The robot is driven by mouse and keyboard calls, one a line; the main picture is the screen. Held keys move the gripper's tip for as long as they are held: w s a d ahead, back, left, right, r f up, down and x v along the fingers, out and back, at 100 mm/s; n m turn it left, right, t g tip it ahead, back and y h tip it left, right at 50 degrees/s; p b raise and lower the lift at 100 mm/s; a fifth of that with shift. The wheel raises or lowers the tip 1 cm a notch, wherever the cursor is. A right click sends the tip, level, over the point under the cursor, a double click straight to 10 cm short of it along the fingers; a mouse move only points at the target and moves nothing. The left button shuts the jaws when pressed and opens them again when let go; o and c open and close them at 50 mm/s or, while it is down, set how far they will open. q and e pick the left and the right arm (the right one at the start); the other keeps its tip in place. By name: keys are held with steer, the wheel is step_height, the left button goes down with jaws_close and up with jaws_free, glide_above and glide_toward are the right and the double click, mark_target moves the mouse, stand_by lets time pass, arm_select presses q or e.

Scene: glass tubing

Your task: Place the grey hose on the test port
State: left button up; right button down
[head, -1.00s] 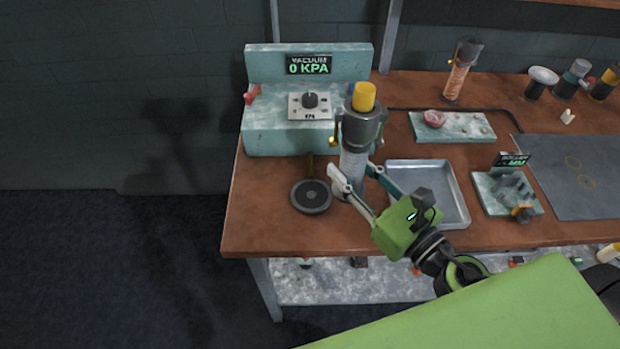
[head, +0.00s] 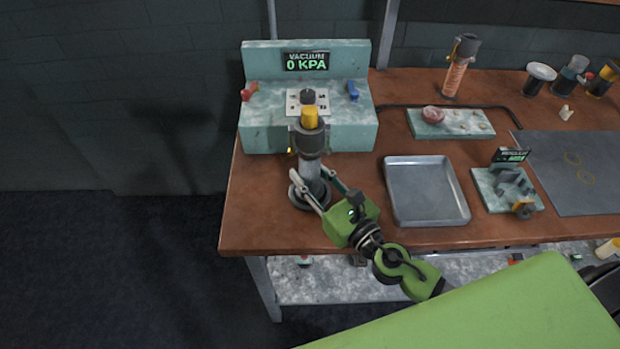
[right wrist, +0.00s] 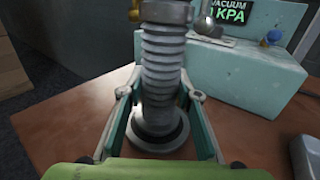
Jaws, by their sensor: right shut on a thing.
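The grey ribbed hose (head: 311,170), with a dark collar and a yellow top, stands roughly upright in my right gripper (head: 310,178). The gripper is shut on its lower part. The dark round test port (head: 297,201) is on the table in front of the vacuum unit. In the right wrist view the hose (right wrist: 162,65) is between the fingers, and its lower end lines up over the port's ring (right wrist: 158,146). I cannot tell whether the hose touches or sits in the port. My left gripper is not in view.
The vacuum unit (head: 260,125) with a red and a blue lever reads 0 KPA behind the hose. A metal tray (head: 425,188) lies to the right. The table's left front edge is close to the port.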

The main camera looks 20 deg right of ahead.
steer(key=shift+f, duration=0.1)
steer(key=shift+f, duration=0.2)
steer(key=c, duration=1.5)
jaws_free()
